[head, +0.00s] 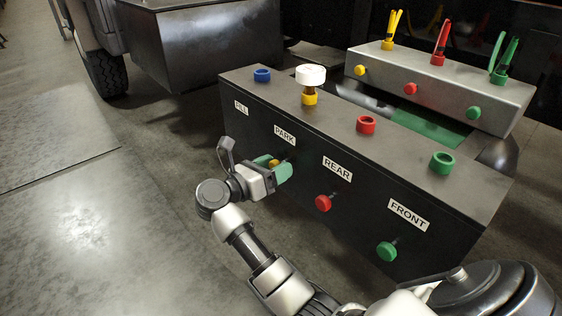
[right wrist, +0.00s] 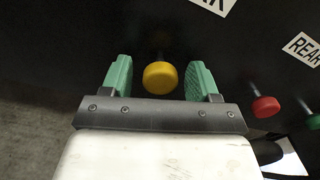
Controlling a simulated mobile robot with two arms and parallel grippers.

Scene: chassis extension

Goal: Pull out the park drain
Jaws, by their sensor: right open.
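The park drain is a yellow round knob (head: 273,163) on a short stem, below the PARK label (head: 284,135) on the front face of the dark box. In the right wrist view the yellow knob (right wrist: 160,75) sits between the two green finger pads, with a gap on each side. My right gripper (head: 273,167) is open around the knob and does not appear to touch it; it also shows in the right wrist view (right wrist: 158,78). In the head view the fingers partly hide the knob. My left gripper is not in view.
The dark box (head: 350,185) also carries a red knob (head: 323,203) under REAR and a green knob (head: 387,251) under FRONT. On top are blue, yellow, red and green fittings, with a white cap (head: 310,75) over the yellow one. Open floor (head: 90,230) lies to the left.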

